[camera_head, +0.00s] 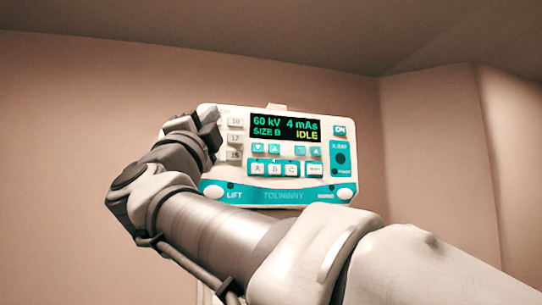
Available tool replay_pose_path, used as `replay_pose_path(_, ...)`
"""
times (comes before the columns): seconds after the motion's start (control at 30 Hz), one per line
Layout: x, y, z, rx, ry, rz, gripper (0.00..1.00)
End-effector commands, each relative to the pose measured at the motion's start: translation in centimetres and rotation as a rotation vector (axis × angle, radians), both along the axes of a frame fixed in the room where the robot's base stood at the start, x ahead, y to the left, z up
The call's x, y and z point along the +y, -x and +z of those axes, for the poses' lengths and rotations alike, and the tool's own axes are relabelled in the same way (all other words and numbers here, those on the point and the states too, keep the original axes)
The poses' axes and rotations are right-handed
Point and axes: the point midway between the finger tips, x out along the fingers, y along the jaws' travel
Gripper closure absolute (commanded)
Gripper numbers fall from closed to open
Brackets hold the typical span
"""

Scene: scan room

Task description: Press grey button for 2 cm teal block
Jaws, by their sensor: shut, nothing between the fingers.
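A white and teal control panel (262,201) is on the wall side ahead, with its screen reading "60 kV 4 mAs, SIZE B, IDLE". A column of pale grey buttons runs down its left side: an upper one (236,122) that seems to read 20, a middle one (235,139) that seems to read 17, and a lower one (235,155) that seems to read 15. My gripper (212,125) is shut and empty at the panel's left edge, just left of these buttons. It hides part of that edge. I cannot tell whether it touches the panel. I see no separate teal block.
Teal arrow buttons (273,149), pale A, B, C buttons (274,169) and a dark round X-ray button (340,158) are on the panel. White LIFT (212,191) and right-hand (345,193) knobs sit below. My arm crosses the lower view. Plain walls surround it.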

Motion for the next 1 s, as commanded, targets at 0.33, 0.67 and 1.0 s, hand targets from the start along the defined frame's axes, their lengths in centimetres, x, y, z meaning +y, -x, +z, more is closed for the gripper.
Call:
replay_pose_path(0.33, 0.00, 0.00, 0.00, 0.000, 0.000, 0.000, 1.00)
replay_pose_path(0.67, 0.01, 0.00, 0.00, 0.000, 0.000, 0.000, 1.00)
replay_pose_path(1.0, 0.21, -0.72, 0.01, 0.000, 0.001, -0.002, 1.00)
